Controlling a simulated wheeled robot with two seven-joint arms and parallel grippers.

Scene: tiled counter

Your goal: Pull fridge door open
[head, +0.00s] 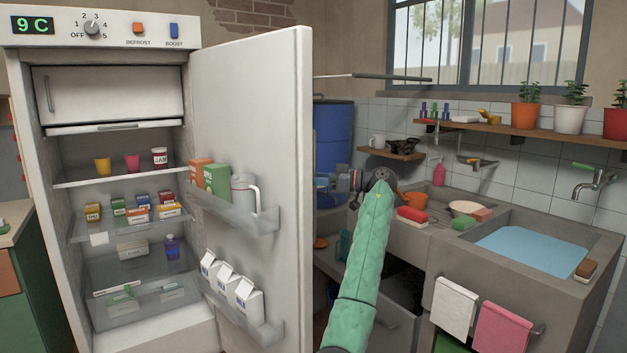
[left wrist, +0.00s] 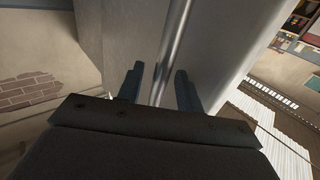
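The fridge door (head: 254,110) stands wide open, swung out to the right of the fridge body (head: 60,200). Its inner side with shelves faces me. My green left arm reaches up on the right of the door, and my left gripper (head: 328,183) points left towards its outer face, partly hidden behind the door's edge. In the left wrist view, the two dark fingers of my left gripper (left wrist: 159,88) are apart. A silver bar handle (left wrist: 172,52) runs between them with gaps visible; I cannot tell if it is touched. My right gripper is not in view.
Door shelves hold cartons (head: 245,300) and a jug (head: 243,190). Jars and boxes stand on the fridge shelves. A blue barrel (head: 334,130) is behind the door. A sink counter (head: 540,300) with two towels stands at the right, close to my arm.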

